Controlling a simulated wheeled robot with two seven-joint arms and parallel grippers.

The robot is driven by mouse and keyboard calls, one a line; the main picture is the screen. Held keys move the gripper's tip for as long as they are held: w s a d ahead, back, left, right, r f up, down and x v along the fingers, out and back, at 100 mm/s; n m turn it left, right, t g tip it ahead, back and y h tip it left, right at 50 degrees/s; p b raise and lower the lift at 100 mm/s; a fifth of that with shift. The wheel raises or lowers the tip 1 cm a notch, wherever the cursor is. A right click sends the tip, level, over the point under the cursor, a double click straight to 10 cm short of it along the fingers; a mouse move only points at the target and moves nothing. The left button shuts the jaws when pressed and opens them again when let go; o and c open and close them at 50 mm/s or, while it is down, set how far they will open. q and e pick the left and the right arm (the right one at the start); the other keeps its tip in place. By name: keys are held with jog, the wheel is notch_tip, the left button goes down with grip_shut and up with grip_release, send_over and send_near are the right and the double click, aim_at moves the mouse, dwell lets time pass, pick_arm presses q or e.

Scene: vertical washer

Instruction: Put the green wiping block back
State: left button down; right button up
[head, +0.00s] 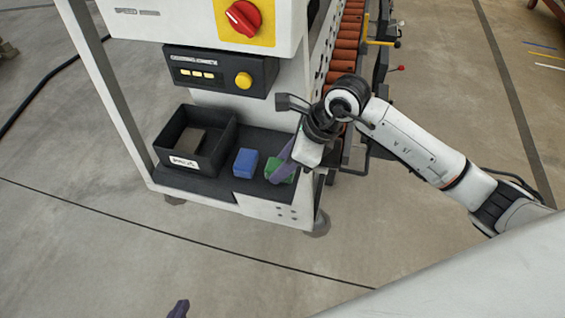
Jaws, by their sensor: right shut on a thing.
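The green wiping block (291,179) is at the right end of the dark shelf on the machine's lower part, partly hidden by my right gripper. My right gripper (276,178) reaches down from the right and is shut on the green block. The block is at or just above the shelf surface; I cannot tell whether it touches. A blue block (246,163) sits on the shelf just left of it. Only a dark tip of my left gripper (179,309) shows at the bottom edge, so its opening cannot be seen.
A black open bin (170,160) with a brown item inside stands on the shelf's left. Above are a control box (215,77) with a yellow button and a red rotary switch (243,17). An orange roller conveyor (347,45) runs behind my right arm. The floor in front is clear.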

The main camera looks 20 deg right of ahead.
jog(key=o, duration=1.1)
jog(key=shift+r, duration=0.1)
jog(key=v, duration=1.2)
